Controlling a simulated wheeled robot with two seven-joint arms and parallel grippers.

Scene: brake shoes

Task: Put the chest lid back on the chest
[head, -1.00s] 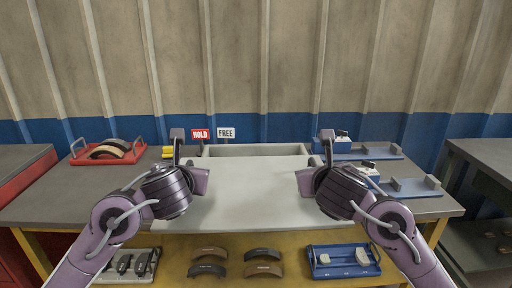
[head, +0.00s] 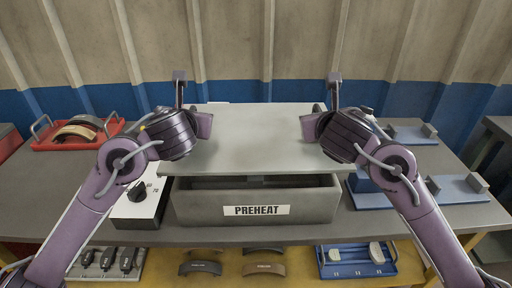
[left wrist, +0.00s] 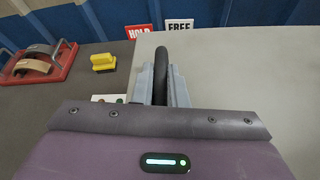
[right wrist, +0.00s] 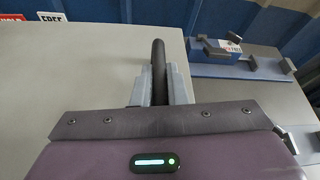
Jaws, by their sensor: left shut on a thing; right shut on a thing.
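The chest lid (head: 255,140) is a flat grey panel, held level over the chest (head: 190,204), a grey box with a PREHEAT label on its front. A dark gap shows between the lid's front edge and the chest's front rim. The lid hides the rest of the opening. My left gripper (head: 190,108) is shut on the lid's left handle, a black bar in the left wrist view (left wrist: 161,70). My right gripper (head: 322,108) is shut on the right handle, a black bar in the right wrist view (right wrist: 159,70).
A white box with a black knob (head: 137,192) stands just left of the chest. A red tray (head: 75,143) with brake shoes is at the back left. Blue fixtures (head: 461,189) stand on the right. More brake shoes and a blue tray (head: 357,270) lie below the front edge.

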